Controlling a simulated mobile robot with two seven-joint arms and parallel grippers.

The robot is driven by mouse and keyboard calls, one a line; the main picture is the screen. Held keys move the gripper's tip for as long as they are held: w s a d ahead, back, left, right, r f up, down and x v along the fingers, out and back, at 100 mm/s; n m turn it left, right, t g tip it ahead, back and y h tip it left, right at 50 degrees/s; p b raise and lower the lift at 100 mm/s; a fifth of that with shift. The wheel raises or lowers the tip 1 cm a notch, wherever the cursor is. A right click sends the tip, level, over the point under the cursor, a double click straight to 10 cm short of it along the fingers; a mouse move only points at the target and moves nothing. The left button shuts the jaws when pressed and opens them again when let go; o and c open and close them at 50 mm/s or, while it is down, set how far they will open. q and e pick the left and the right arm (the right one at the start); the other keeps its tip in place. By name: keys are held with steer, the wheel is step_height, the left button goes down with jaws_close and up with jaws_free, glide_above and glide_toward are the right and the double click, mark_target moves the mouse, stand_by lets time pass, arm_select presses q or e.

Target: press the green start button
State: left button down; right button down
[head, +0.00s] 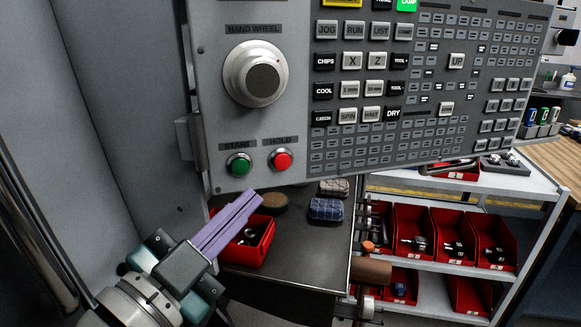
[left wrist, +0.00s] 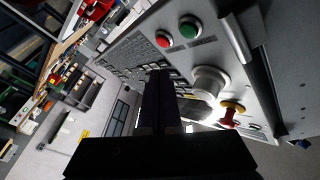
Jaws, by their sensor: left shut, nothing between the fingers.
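The green start button (head: 239,163) sits at the lower left of the grey control panel (head: 215,100), under a START label. The red hold button (head: 281,159) is just right of it. In the left wrist view the green button (left wrist: 189,29) and the red button (left wrist: 164,39) show near the top. My left gripper (head: 250,200) is shut and empty, its purple fingers together. In the head view its tips appear below the two buttons, apart from the green one. The fingers also show dark in the left wrist view (left wrist: 160,80). My right gripper is not in view.
A hand wheel (head: 256,73) stands out above the buttons, and a keypad fills the panel's right. A red bin (head: 262,243) with small parts sits on a dark surface behind my gripper. A shelf with red bins (head: 413,231) stands at right. A red knob (left wrist: 231,112) shows in the wrist view.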

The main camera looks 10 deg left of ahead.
mark_target(235, 184)
arm_select(q)
steer(key=shift+w+a+b, duration=0.35)
steer(key=shift+w+a, duration=0.05)
steer(key=shift+w, duration=0.35)
steer(key=shift+w+a+b, duration=0.35)
steer(key=shift+w+a, duration=0.05)
steer(key=shift+w, duration=0.4)
steer(key=shift+w+a+b, duration=0.35)
steer(key=shift+w+a, duration=0.05)
steer(key=shift+w, duration=0.35)
steer(key=shift+w+a, duration=0.2)
steer(key=shift+w, duration=0.15)
